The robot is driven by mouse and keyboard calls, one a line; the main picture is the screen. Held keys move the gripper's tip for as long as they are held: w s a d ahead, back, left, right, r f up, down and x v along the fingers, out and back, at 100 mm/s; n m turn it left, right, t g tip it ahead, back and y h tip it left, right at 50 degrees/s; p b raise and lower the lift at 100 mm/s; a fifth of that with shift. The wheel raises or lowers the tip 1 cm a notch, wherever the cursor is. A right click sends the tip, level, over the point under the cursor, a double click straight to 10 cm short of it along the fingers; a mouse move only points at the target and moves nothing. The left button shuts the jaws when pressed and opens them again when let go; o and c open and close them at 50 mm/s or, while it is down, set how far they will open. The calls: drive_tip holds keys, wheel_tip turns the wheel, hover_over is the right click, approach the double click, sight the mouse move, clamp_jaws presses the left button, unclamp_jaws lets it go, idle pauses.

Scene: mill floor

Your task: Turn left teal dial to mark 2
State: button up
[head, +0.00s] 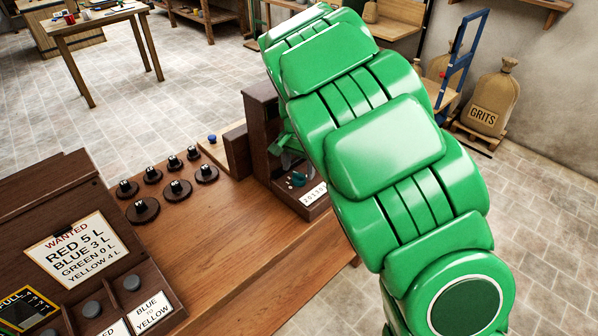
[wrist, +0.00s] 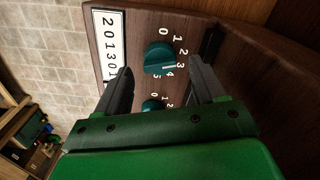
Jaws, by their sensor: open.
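In the wrist view the panel is turned sideways, so its left lies at the top. The left teal dial (wrist: 157,58) is round, with a printed scale from 0 to 5. Its white pointer line points near the 3. A second teal dial (wrist: 151,105) sits below it in the picture, partly hidden by my gripper. My gripper (wrist: 165,82) is open, with its fingers apart on either side of the picture and nothing between them gripped. In the head view a teal dial (head: 298,180) shows small on the dark panel; my green arm hides much there.
A white number plate (wrist: 109,50) is on the dial panel. A wanted sign (head: 77,248) is on the left cabinet. Grits sacks (head: 493,102) stand at right.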

sight(300, 175)
drive_tip(key=shift+r, duration=2.4)
drive_tip(key=shift+s+d+r, duration=0.15)
drive_tip(key=shift+d, duration=0.05)
drive_tip(key=s+d+r+n, duration=0.2)
drive_tip(key=s+d+r, duration=0.3)
drive_tip(key=s+d, duration=0.6)
drive_tip(key=s+d+r+n+g, duration=0.1)
drive_tip(key=s+d, duration=0.1)
drive_tip(key=s, duration=1.2)
drive_tip(key=s+d+r+n, duration=0.1)
drive_tip(key=s+d+n, duration=0.1)
drive_tip(key=s, duration=1.3)
drive_tip(key=shift+d+r+g, duration=0.25)
drive_tip(key=shift+d+g, duration=0.15)
drive_tip(key=shift+d, duration=0.25)
drive_tip(key=shift+s, duration=0.1)
